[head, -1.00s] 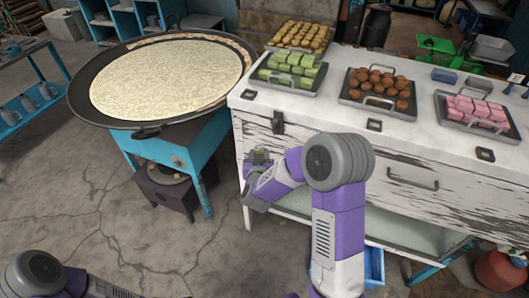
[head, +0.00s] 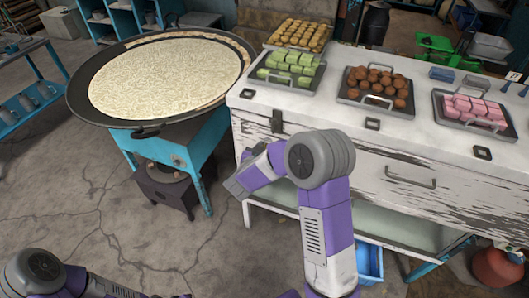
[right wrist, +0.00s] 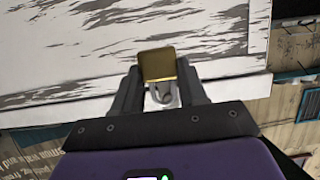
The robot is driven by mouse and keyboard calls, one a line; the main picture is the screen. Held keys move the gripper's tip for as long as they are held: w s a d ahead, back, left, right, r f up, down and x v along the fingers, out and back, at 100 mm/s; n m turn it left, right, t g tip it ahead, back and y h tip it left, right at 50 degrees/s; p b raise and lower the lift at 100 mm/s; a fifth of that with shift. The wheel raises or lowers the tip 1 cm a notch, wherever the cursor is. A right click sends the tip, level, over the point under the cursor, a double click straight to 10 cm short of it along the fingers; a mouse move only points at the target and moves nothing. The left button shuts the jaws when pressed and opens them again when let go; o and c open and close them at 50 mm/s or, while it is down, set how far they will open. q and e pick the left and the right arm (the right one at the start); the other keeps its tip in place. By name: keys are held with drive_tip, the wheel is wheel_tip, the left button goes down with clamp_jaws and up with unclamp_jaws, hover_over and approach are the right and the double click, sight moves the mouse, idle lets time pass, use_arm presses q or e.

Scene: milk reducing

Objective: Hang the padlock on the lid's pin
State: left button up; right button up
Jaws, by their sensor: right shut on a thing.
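A brass padlock (right wrist: 158,64) sits between the fingers of my right gripper (right wrist: 160,76) in the right wrist view, its body outward and its shackle toward the palm. The gripper is shut on it. In the head view my right gripper (head: 234,187) is in front of the left end of the white chest (head: 330,152), below and left of a dark hasp (head: 277,122) at the lid's front edge. I cannot make out a pin on it, nor the padlock in this view. My left arm shows at the lower left; its gripper is out of view.
Trays of green sweets (head: 290,68), brown balls (head: 375,90) and pink cubes (head: 473,108) stand on the lid. A wide pan (head: 135,128) on a blue stand (head: 195,155) is close to the left. A blue bin (head: 369,262) is under the chest. The floor in front is clear.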

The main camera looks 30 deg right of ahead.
drive_tip(key=shift+r+b+x, duration=0.15)
drive_tip(key=shift+x, duration=0.7)
drive_tip(key=shift+r+b+x, duration=0.15)
drive_tip(key=shift+x, duration=0.7)
drive_tip(key=shift+r+b+x, duration=0.15)
drive_tip(key=shift+r+x, duration=0.05)
drive_tip(key=shift+x, duration=1.55)
drive_tip(key=shift+f, duration=0.2)
drive_tip(key=o, duration=1.2)
drive_tip(key=shift+a, duration=0.1)
